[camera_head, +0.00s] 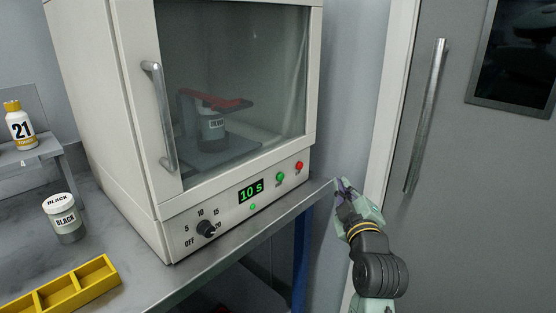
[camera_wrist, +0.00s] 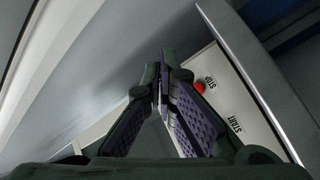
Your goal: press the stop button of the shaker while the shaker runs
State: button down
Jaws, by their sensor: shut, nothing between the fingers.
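The shaker (camera_head: 100,60) is a white cabinet with a glass door, standing on a grey bench. Its red stop button (camera_head: 299,165) sits at the right end of the front panel, beside the green start button (camera_head: 280,177). Inside, a labelled jar (camera_head: 211,128) sits under a red clamp. My gripper (camera_head: 342,188) is shut and empty, right of the panel and apart from it. In the wrist view, my gripper (camera_wrist: 163,88) is beside the stop button (camera_wrist: 199,87), labelled STOP.
A dial (camera_head: 206,228) is at the panel's left. A jar labelled BLACK (camera_head: 64,216) and a yellow tray (camera_head: 68,290) stand on the bench at left. Bottle 21 (camera_head: 20,128) stands on a shelf. A grey door with a long handle (camera_head: 426,115) is at right.

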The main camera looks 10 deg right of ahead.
aim_at(300, 166)
jog(key=shift+s+d+f, duration=0.1)
jog(key=shift+d+f, duration=0.05)
jog(key=shift+d, duration=0.1)
jog(key=w+a+p, duration=0.2)
jog(key=w+a, duration=0.3)
jog(key=w, duration=0.2)
jog(key=shift+a, duration=0.25)
dwell(1.6)
jog(key=shift+w+a, duration=0.25)
jog(key=shift+w, duration=0.1)
